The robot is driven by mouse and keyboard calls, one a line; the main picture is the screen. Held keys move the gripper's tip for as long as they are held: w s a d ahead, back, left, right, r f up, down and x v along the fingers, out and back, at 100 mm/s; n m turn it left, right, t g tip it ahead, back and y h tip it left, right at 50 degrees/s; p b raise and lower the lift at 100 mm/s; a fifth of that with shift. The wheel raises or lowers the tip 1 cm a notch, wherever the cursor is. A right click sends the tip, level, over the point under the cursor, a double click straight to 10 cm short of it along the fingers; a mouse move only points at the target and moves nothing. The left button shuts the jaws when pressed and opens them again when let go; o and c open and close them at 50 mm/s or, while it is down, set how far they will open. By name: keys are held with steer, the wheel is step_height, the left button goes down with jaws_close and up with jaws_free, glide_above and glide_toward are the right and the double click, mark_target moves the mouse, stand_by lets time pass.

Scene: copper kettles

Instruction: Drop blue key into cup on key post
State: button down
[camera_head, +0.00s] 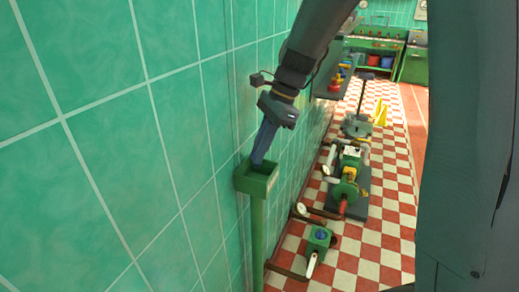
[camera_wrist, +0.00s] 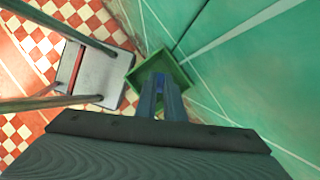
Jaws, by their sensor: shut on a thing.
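The green square cup (camera_head: 257,181) sits on top of the green key post (camera_head: 257,240), close to the tiled wall. In the wrist view the cup (camera_wrist: 136,84) is below and beyond my fingertips. My gripper (camera_head: 259,158) points down with its fingertips at the cup's opening, at or just inside the rim. In the wrist view my gripper (camera_wrist: 160,88) is shut on a small blue thing, the blue key (camera_wrist: 160,80), between the fingertips. The key is mostly hidden by the fingers, and the head view does not show it.
The green tiled wall (camera_head: 110,120) runs close along the left of the post. Green machines (camera_head: 318,240) with pipes stand on the checkered floor beyond. A yellow sign (camera_head: 381,113) stands farther back. In the wrist view a grey plate with bars (camera_wrist: 100,78) lies left of the cup.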

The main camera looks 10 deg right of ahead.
steer(key=shift+f, duration=1)
stand_by(0.5)
steer(key=c, duration=1.8)
jaws_free()
steer(key=b+v, duration=0.1)
steer(key=v, duration=0.6)
steer(key=shift+r+b, duration=0.35)
steer(key=shift+r, duration=0.05)
steer(key=shift+d, duration=0.15)
